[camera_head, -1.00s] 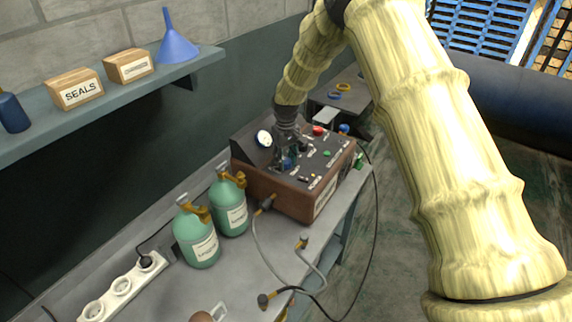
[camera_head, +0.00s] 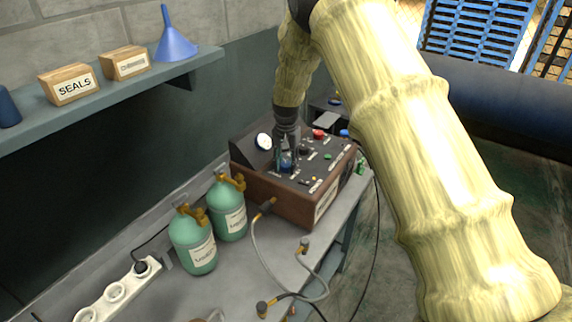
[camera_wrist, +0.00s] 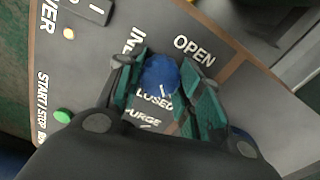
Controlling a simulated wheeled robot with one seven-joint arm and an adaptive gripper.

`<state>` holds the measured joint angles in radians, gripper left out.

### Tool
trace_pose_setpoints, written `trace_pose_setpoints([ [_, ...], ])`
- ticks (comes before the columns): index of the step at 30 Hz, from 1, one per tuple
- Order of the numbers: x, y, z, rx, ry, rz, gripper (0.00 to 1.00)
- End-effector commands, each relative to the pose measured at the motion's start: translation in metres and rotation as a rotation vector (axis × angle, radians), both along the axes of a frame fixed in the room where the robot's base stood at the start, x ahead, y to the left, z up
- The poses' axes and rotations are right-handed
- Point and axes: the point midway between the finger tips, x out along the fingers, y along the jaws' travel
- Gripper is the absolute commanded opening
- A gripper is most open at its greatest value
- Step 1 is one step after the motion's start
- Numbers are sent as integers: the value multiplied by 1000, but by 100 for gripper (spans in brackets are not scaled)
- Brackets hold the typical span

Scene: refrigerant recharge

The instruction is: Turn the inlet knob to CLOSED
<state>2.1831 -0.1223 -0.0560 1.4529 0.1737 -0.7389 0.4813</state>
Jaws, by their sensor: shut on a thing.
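The inlet knob (camera_wrist: 161,76) is blue and round, on the grey top panel of the recharge machine (camera_head: 295,196). In the wrist view the label "OPEN" is above it and "CLOSED" below it, partly covered. My gripper (camera_wrist: 165,88) points down at the panel, with one teal-padded finger on each side of the knob, shut on it. In the head view my gripper (camera_head: 287,160) is over the left part of the panel, and the knob is mostly hidden between its fingers. A white mark shows at the knob's lower edge, near "CLOSED".
A round gauge (camera_head: 264,142), a red button (camera_head: 319,134) and a green button (camera_head: 327,156) are near my gripper on the machine. Two green bottles (camera_head: 195,245) stand left of it. Hoses (camera_head: 262,245) run in front. A power strip (camera_head: 115,292) lies at lower left.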

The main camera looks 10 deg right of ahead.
Motion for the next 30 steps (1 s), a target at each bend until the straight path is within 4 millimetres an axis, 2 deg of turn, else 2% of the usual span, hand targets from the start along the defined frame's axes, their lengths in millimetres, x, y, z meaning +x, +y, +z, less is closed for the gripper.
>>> trace_pose_setpoints([
  [20,1,0,1,0,-1,-67,12],
  [21,1,0,1,0,-2,-67,38],
  [24,1,0,1,0,-2,-66,56],
  [30,1,0,1,0,-2,-66,58],
])
